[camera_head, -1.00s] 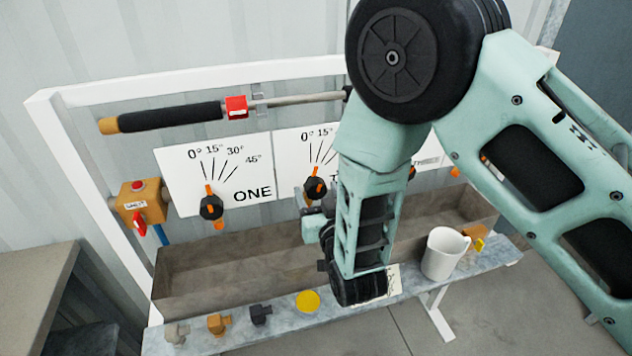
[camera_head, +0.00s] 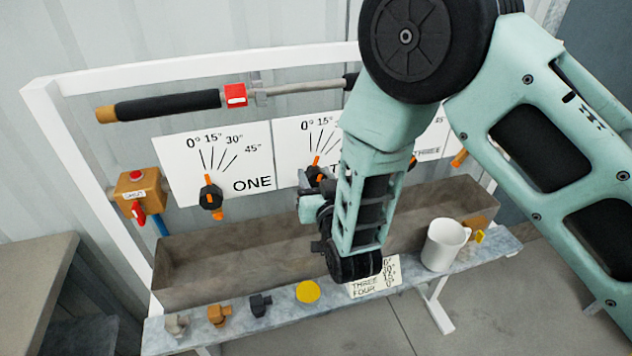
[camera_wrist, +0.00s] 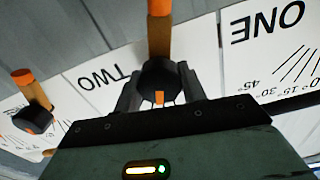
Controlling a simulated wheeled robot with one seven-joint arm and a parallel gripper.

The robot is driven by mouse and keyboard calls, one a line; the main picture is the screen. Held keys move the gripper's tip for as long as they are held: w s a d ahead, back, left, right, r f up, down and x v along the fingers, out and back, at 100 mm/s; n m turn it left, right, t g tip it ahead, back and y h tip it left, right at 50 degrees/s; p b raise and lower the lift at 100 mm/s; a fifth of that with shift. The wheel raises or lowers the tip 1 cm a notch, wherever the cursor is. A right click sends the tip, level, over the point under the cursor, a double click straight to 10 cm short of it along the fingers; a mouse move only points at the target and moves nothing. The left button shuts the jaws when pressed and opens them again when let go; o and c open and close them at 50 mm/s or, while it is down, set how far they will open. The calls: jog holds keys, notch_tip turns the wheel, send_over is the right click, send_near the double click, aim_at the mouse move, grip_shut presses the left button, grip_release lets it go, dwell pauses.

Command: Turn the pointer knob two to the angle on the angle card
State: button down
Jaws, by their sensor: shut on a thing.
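Pointer knob two (camera_head: 316,161) is a black knob with an orange pointer, on the panel marked TWO. Its orange tip points roughly up, near the low end of the scale; the exact mark is unclear. My gripper (camera_head: 312,180) is at this knob. In the wrist view, the two dark fingers of my gripper (camera_wrist: 160,90) are shut on either side of the black knob body (camera_wrist: 160,76). The angle card (camera_head: 387,276) leans at the shelf. THREE and FOUR and some angles show; my arm hides its upper left part, so the line for two is not readable.
Knob one (camera_head: 210,196) is at the left and points near 0°. A white mug (camera_head: 444,245), yellow disc (camera_head: 307,292) and small fittings (camera_head: 218,314) stand on the shelf (camera_head: 260,325). A trough (camera_head: 230,262) runs below the knobs. A red-buttoned box (camera_head: 138,190) hangs left.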

jog(key=shift+f+m+b, duration=0.2)
jog(key=shift+m+b, duration=0.5)
jog(key=shift+b, duration=0.1)
jog(key=shift+r+m, duration=0.2)
jog(key=shift+m, duration=0.1)
jog(key=c, duration=0.8)
grip_release()
jog(key=shift+s, duration=0.1)
jog(key=shift+p+v, duration=1.2)
jog(key=shift+v, duration=7.45)
